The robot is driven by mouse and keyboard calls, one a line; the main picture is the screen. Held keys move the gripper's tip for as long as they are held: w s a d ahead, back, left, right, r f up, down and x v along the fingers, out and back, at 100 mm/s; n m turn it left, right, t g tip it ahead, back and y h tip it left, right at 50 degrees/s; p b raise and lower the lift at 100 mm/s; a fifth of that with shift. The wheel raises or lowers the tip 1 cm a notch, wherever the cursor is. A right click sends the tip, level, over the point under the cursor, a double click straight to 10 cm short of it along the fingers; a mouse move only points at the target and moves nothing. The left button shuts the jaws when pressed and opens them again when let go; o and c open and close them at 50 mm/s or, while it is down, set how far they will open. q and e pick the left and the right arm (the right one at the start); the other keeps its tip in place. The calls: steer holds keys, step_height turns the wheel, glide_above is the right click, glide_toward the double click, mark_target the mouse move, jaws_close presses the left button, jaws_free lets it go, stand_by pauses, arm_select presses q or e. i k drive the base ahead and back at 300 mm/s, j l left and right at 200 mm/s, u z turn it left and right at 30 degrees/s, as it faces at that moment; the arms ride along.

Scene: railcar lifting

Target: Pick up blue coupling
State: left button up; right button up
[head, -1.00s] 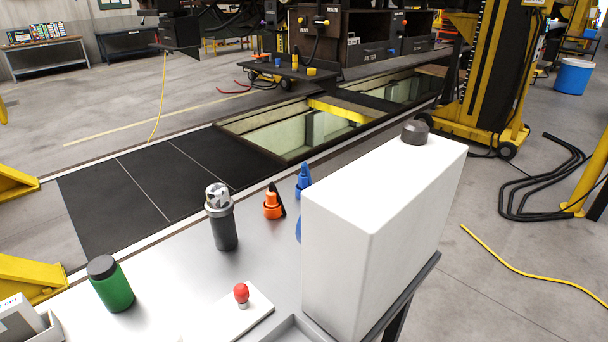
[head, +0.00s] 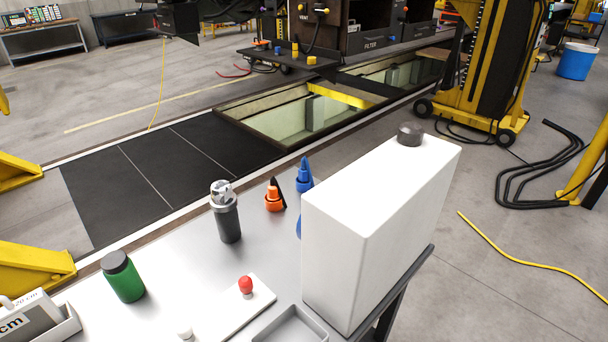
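The blue coupling (head: 304,178) stands on the grey workbench (head: 185,270) near its far edge, in the middle of the head view. It has a pointed blue top, and its lower part is partly hidden behind the large white canister. An orange coupling (head: 273,199) of similar shape, with a dark pointed piece behind it, stands just left of it. Neither of my grippers shows in the head view.
The tall white canister (head: 375,225) with a dark cap blocks the space right of the couplings. A dark flashlight-like cylinder (head: 228,222), a green bottle (head: 124,281), a plate with a red knob (head: 246,285) and a grey tray (head: 289,328) share the bench.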

mark_target(303, 173)
steer(key=k, duration=0.3)
steer(key=k+z, duration=0.1)
steer(key=z, duration=0.25)
steer(key=k+z, duration=0.15)
steer(key=z, duration=0.25)
steer(key=k+l+z, duration=0.1)
steer(key=z, duration=0.25)
steer(key=i+l+z, duration=0.25)
steer(key=i+z, duration=0.15)
steer(key=i, duration=0.2)
steer(key=i+z, duration=0.4)
steer(key=i, duration=0.2)
steer(key=i+u, duration=0.2)
steer(key=i, duration=0.45)
steer(key=i+u, duration=0.2)
steer(key=i, duration=0.45)
steer(key=i+l+u, duration=0.15)
steer(key=i, duration=0.45)
steer(key=i+j+u, duration=0.15)
steer(key=i+u, duration=0.2)
steer(key=u, duration=0.15)
steer(key=i+u, duration=0.75)
steer(key=u, duration=0.2)
steer(key=i+l+u, duration=0.25)
steer(key=u, duration=0.25)
steer(key=i, duration=0.05)
